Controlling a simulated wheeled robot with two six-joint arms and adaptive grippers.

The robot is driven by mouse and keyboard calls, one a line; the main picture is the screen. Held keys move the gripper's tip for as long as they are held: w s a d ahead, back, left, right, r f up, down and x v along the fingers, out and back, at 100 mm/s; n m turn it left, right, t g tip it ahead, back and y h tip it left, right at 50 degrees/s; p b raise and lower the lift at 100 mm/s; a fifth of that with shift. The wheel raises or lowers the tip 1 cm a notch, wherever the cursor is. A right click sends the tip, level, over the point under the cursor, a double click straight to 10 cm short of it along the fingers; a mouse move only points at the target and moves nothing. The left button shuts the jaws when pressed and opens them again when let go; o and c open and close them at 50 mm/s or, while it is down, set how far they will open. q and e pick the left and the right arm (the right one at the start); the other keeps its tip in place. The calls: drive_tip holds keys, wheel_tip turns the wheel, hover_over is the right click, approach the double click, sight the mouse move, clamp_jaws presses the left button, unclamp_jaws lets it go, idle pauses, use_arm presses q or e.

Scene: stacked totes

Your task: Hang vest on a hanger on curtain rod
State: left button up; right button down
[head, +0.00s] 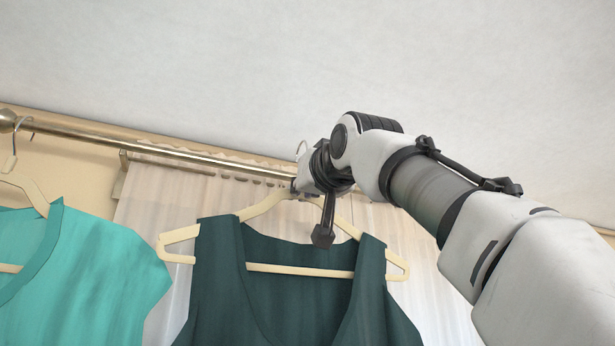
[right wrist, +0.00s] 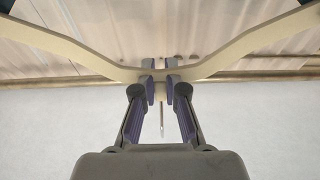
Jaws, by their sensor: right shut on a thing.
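The dark green vest (head: 270,300) hangs on a cream hanger (head: 180,236) in the head view. My right gripper (head: 306,186) is shut on the hanger's neck, just below the hook, and holds hanger and vest up. The metal hook (head: 301,149) shows above the gripper, close to the curtain rod (head: 190,156). I cannot tell whether the hook touches the rod. In the right wrist view the fingers (right wrist: 159,84) pinch the middle of the cream hanger (right wrist: 235,50). My left gripper is not in view.
A teal garment (head: 95,265) hangs on another hanger at the left, its hook (head: 10,162) at the rod's left end. A rod bracket (head: 121,170) and sheer white curtain (head: 155,200) are behind the vest. The ceiling (head: 270,60) is close above.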

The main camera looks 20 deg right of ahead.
sight(284, 214)
drive_tip(key=w, duration=0.1)
drive_tip(key=w+f+p, duration=0.1)
drive_tip(key=w, duration=0.3)
drive_tip(key=shift+w+a+f, duration=0.1)
drive_tip(key=shift+w+f, duration=0.1)
drive_tip(key=shift+f, duration=0.1)
drive_tip(key=shift+f+b, duration=0.4)
drive_tip(key=shift+f, duration=0.15)
drive_tip(key=c, duration=1.2)
unclamp_jaws()
drive_tip(key=shift+s, duration=0.1)
drive_tip(key=shift+o, duration=0.2)
